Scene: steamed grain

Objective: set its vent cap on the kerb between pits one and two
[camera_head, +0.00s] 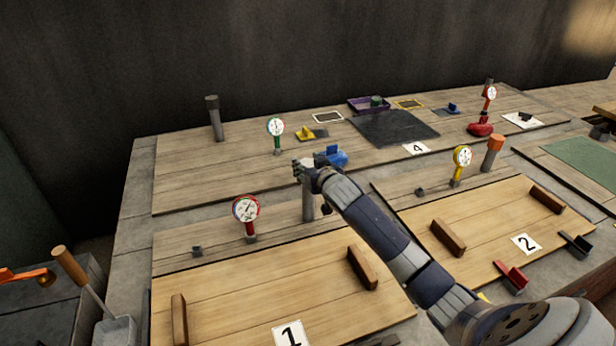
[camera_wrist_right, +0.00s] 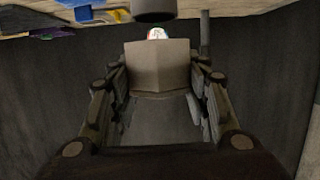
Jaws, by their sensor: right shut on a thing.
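My right gripper (camera_head: 302,168) is shut on a small grey-brown block-like piece, which shows between the fingers in the right wrist view (camera_wrist_right: 157,65). I cannot tell for certain whether this piece is the vent cap. A grey upright pipe (camera_head: 308,207) stands directly below the gripper in the head view; whether the held piece touches it is unclear. Pit one's wooden cover (camera_head: 240,290) and pit two's cover (camera_head: 490,225) lie in front, marked by number plates. The kerb between them is largely hidden by my right arm. My left gripper is in neither view.
A red-rimmed gauge (camera_head: 246,209) stands left of the pipe, a yellow gauge (camera_head: 462,157) to the right. A blue object (camera_head: 335,156) lies just behind the gripper. An orange-capped pipe (camera_head: 493,152) and a grey pipe (camera_head: 214,118) stand farther off. Wooden blocks (camera_head: 362,268) rise from the covers.

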